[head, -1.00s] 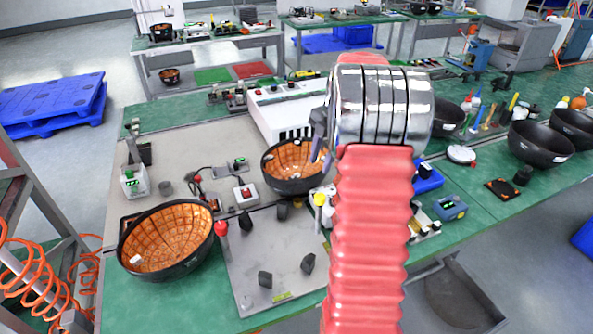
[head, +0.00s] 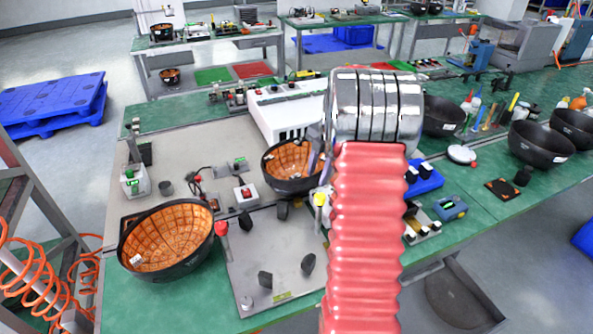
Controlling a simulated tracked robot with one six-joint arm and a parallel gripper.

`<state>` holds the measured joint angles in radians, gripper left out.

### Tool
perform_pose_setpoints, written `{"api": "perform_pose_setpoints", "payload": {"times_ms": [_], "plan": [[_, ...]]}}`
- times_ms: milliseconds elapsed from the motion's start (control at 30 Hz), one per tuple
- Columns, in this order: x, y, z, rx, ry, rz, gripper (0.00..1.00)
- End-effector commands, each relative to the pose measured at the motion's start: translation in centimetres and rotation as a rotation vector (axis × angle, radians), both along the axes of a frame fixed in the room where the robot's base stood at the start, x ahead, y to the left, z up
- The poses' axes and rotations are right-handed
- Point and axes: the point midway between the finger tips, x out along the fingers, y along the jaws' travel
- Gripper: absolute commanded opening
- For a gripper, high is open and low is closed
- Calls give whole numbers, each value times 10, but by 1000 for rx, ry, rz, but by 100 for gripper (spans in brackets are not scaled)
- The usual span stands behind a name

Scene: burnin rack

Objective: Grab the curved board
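Two curved boards show as dark bowls lined with orange, grid-marked panels. The larger-looking curved board (head: 165,237) sits tilted at the front left of the green bench, with a small white label on its inside. The other curved board (head: 284,160) sits farther back, near the middle of the bench, just left of my arm. A grey-violet part of my gripper (head: 317,152) shows at the right rim of this board. The rest of my gripper is hidden behind my arm, so I cannot tell its opening or whether it touches the board.
A grey plate (head: 270,255) with black posts lies in front of the middle board. A white box (head: 285,108) stands behind it. A small box with a red switch (head: 246,196) is at its left. Black bowls (head: 540,143) and tools occupy the right side of the bench.

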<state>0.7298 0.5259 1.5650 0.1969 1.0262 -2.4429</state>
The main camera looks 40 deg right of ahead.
Motion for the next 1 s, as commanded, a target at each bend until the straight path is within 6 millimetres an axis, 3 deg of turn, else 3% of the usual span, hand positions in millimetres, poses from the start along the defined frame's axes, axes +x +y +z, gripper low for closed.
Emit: {"api": "perform_pose_setpoints", "payload": {"times_ms": [400,867,1000], "plan": [[0,0,1,0,0,0,33],[0,0,1,0,0,0,1],[0,0,1,0,0,0,0]]}}
